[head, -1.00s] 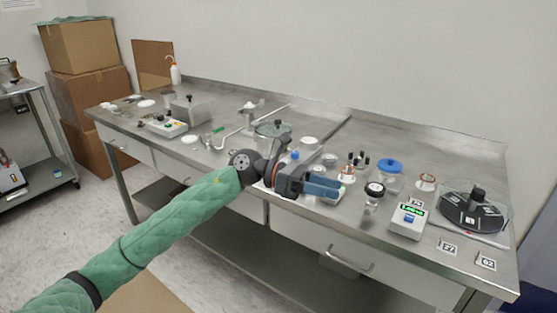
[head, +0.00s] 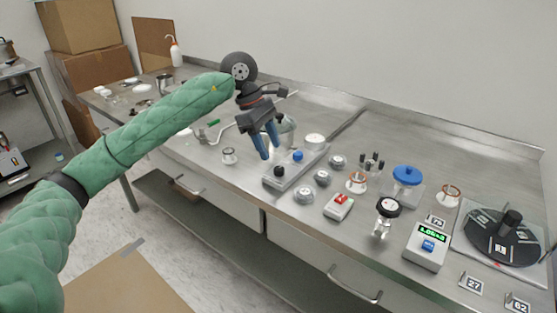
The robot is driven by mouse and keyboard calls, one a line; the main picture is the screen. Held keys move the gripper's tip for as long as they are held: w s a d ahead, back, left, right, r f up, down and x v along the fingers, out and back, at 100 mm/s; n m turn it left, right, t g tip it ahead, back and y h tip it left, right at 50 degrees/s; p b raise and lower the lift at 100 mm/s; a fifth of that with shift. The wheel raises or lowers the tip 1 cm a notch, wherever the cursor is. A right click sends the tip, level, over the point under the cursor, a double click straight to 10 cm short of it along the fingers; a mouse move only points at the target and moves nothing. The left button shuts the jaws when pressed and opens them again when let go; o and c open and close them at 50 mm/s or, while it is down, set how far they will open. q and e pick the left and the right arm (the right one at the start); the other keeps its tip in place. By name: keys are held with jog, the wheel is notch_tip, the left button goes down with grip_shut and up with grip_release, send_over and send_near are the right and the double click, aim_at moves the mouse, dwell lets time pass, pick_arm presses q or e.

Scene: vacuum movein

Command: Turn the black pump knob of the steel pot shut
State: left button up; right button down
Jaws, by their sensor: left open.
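My left gripper (head: 269,150) is open, its two blue fingers pointing down, with nothing seen between them. A grey block (head: 287,176) on the bench carries a black knob (head: 279,171) at its near left end and a blue knob (head: 298,156) further back. The fingertips appear just above and behind the black knob; I cannot tell the exact gap, but no grip on it shows. A steel pot (head: 288,135) stands behind the fingers, partly hidden by them. The knob's turn position is too small to read. My right gripper is not in view.
Small metal fittings, a red-switched box (head: 338,207), a gauge (head: 388,207) and a digital readout box (head: 427,246) stand to the right. A green-handled valve (head: 209,124) lies left.

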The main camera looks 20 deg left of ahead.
aim_at(279, 168)
pick_arm(q)
jog(key=x, duration=0.4)
jog(key=shift+w+f, duration=0.1)
jog(key=shift+w, duration=0.05)
jog(key=shift+x, duration=1.05)
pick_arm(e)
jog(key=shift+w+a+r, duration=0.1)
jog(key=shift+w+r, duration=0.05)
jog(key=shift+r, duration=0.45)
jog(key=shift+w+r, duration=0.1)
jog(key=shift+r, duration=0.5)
